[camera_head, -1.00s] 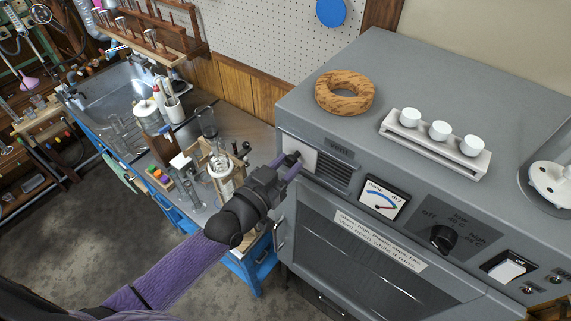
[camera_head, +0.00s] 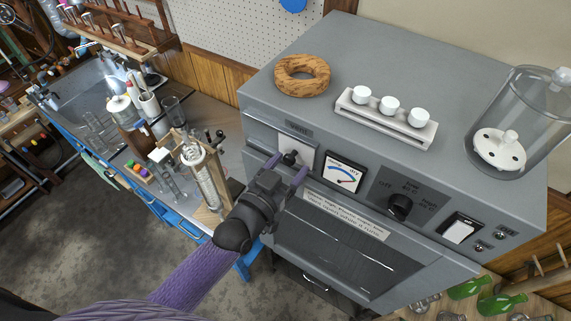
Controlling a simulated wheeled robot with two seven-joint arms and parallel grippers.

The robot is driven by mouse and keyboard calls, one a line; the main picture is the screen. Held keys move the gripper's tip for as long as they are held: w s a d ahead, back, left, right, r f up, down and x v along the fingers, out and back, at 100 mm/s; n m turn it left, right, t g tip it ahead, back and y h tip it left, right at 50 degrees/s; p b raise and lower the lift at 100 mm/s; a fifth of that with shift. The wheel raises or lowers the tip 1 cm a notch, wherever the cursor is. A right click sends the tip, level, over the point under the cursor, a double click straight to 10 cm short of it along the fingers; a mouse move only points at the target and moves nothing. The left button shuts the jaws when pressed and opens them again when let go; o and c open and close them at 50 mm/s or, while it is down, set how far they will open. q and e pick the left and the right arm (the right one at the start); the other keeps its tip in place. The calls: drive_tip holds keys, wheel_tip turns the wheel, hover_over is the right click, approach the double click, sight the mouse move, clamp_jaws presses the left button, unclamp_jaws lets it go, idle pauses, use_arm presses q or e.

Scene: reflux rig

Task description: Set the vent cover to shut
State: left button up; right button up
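The vent cover is a pale plate (camera_head: 303,149) with a small dark knob (camera_head: 290,158) on the grey oven's front. It sits under the "vent" label (camera_head: 298,128), at the right part of its track. No louvre slots show around it, and the bare grey part of the track (camera_head: 262,126) is to its left. My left gripper (camera_head: 288,166) is in front of the cover, its two purple fingers spread to either side of the knob with gaps visible. It looks open and holds nothing. The plate's lower part is partly hidden by the fingers. My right gripper is out of view.
A cork ring (camera_head: 302,76), a rack of white cups (camera_head: 386,119) and a glass jar (camera_head: 515,125) stand on top. Glassware (camera_head: 205,180) stands left on the bench.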

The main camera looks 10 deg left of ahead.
use_arm(q)
drive_tip(key=shift+a, duration=0.1)
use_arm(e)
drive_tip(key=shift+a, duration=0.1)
use_arm(q)
drive_tip(key=shift+s+a, duration=0.1)
drive_tip(key=v, duration=0.9)
drive_tip(key=shift+s+b, duration=0.3)
drive_tip(key=shift+b, duration=0.15)
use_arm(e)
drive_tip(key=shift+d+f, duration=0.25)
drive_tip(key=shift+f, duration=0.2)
